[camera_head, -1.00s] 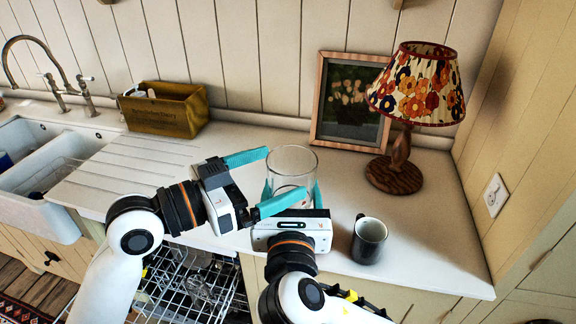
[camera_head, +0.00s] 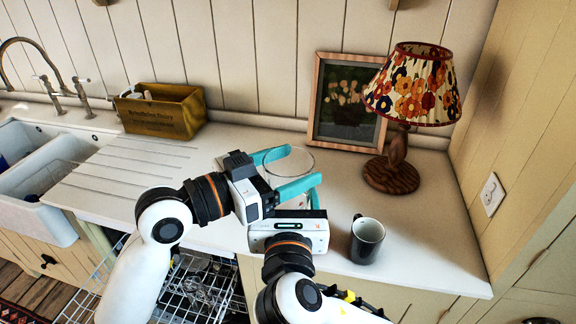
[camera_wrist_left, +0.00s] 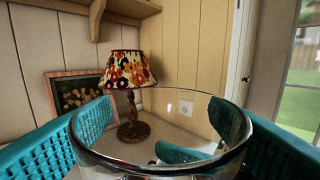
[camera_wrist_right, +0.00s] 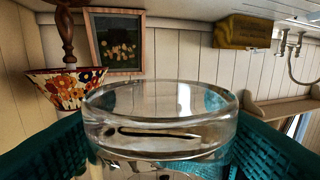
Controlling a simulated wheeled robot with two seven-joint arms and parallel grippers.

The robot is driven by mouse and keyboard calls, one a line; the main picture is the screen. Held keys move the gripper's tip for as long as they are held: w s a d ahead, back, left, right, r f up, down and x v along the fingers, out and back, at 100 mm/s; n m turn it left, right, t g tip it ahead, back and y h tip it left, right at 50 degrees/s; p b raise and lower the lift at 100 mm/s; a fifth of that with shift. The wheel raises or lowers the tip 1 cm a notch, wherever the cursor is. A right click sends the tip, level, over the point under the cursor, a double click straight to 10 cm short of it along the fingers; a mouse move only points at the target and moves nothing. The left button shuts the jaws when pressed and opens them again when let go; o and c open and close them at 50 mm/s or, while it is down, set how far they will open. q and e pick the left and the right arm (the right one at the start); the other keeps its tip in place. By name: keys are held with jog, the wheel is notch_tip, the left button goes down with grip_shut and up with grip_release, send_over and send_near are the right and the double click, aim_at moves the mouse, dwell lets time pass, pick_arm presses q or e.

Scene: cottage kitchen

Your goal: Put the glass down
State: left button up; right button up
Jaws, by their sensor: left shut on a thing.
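The clear glass (camera_head: 287,164) is upright over the counter near its front edge, its lower part hidden by my grippers. I cannot tell whether its base touches the counter. My left gripper (camera_head: 290,174) comes in from the left and is shut on the glass, a teal finger on each side. The glass rim fills the middle of the left wrist view (camera_wrist_left: 160,158). My right gripper (camera_head: 297,198) is at the near side of the glass. In the right wrist view its teal fingers flank the glass (camera_wrist_right: 160,128); whether they press on it is unclear.
A dark grey mug (camera_head: 367,240) stands right of my right gripper. A flowered lamp (camera_head: 413,88) and a picture frame (camera_head: 347,102) stand behind. A wooden box (camera_head: 162,112) and the sink (camera_head: 50,205) are at left. The counter (camera_head: 430,215) is clear at right.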

jog(key=o, duration=0.5)
